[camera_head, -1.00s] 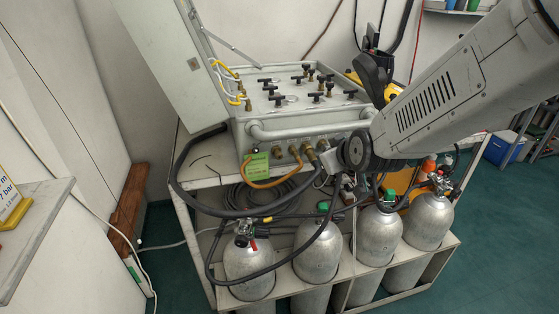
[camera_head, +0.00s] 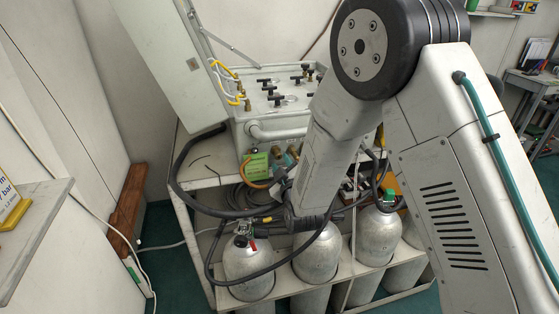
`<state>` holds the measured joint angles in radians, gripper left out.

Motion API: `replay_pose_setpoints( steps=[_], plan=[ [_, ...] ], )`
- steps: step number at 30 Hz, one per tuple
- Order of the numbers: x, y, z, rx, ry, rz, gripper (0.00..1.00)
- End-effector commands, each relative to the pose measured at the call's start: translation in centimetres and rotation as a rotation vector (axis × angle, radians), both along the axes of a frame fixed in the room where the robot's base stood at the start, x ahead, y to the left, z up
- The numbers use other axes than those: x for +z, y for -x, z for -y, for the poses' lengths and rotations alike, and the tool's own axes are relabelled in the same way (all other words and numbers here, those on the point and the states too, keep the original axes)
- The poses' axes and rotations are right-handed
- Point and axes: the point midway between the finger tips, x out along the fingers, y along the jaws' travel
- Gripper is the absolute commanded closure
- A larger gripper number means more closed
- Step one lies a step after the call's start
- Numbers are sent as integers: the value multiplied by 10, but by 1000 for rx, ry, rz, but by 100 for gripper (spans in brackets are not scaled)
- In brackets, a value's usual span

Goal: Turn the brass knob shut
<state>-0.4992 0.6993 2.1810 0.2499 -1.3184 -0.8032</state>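The grey air panel (camera_head: 283,127) stands on the cart with its lid raised. Black T-handles (camera_head: 268,88) sit on its top face. Brass fittings (camera_head: 277,158) show along its lower front edge, partly covered by my arm. I cannot tell which brass part is the knob, or whether it is open or shut. My arm reaches down in front of the panel's right part. Dark parts at its lower end are small and merge with the hoses, just above the cylinders. I cannot make out gripper fingers or anything held.
Silver cylinders (camera_head: 248,268) stand in the cart's lower rack (camera_head: 197,255). A thick black hose (camera_head: 176,165) loops from the panel past them. A green tag (camera_head: 257,166) hangs at the front. A shelf (camera_head: 38,225) juts in at left. Green floor is open at right.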

Motion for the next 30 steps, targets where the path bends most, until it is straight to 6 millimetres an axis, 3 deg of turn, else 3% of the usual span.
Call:
replay_pose_setpoints(
  steps=[6,16,20,30],
  plan=[
    [0,-25,-6,-1,-1,-1,69],
    [0,-29,-8,0,-1,-2,69],
    [0,-29,-8,0,-1,-2,100],
    [0,-29,-8,0,-28,-10,100]
  ],
)
